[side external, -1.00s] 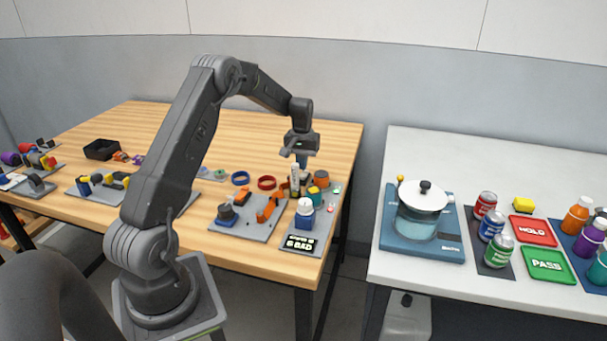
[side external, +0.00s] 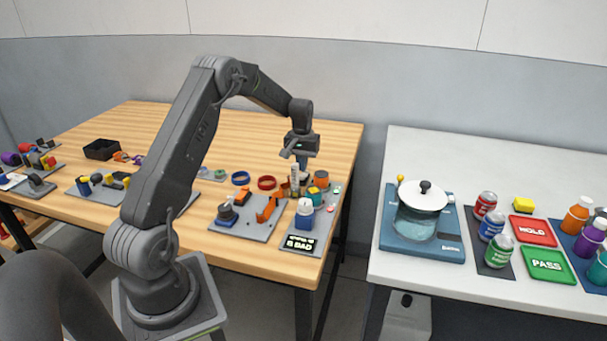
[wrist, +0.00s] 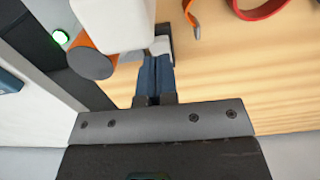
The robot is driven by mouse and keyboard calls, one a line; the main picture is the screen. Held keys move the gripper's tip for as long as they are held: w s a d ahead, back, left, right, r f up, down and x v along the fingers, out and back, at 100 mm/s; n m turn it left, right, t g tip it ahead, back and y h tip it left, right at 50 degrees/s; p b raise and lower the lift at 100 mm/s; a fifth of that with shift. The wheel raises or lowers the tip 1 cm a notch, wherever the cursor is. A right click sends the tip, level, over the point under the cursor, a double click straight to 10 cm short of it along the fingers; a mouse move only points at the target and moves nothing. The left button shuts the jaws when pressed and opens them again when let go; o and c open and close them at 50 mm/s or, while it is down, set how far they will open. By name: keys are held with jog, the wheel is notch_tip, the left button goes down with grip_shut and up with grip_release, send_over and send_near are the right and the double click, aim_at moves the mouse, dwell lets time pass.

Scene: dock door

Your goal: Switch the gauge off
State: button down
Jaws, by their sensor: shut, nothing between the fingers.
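My gripper (side external: 302,162) is shut and empty, pointing down over the back right part of the wooden table. In the wrist view its shut blue-grey fingers (wrist: 155,78) end right beside a white block-like thing (wrist: 122,22) and a small dark and white part, partly hidden behind the fingertips; I cannot tell if they touch. An orange cylinder with a grey end (wrist: 92,60) is to the left of the fingers. A small lit green button (wrist: 60,37) shows further left. I cannot tell for sure which of these is the gauge or its switch.
A blue and white container (side external: 304,214) and a dark sign (side external: 301,244) stand near the table's front right corner. Red (side external: 267,182) and blue (side external: 240,178) rings lie left of the gripper. A separate white table (side external: 500,290) bears a pot (side external: 423,212) and cans.

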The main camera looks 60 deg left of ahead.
aim_at(302, 175)
jog(key=shift+f, duration=1.2)
dwell(0.4)
jog(key=shift+r, duration=3.55)
jog(key=s+d+r+m+t, duration=0.1)
jog(key=s+d+r+m, duration=0.15)
jog(key=d+r, duration=0.6)
jog(key=s+d+r+m+t, duration=0.15)
jog(key=s+d+r, duration=0.35)
jog(key=d, duration=0.6)
jog(key=s+d+r+m+t, duration=0.1)
jog(key=s+d+m+t, duration=0.2)
jog(key=s+d, duration=1)
jog(key=s+m, duration=0.2)
jog(key=s, duration=0.2)
jog(key=shift+d+r, duration=0.35)
jog(key=shift+d, duration=0.05)
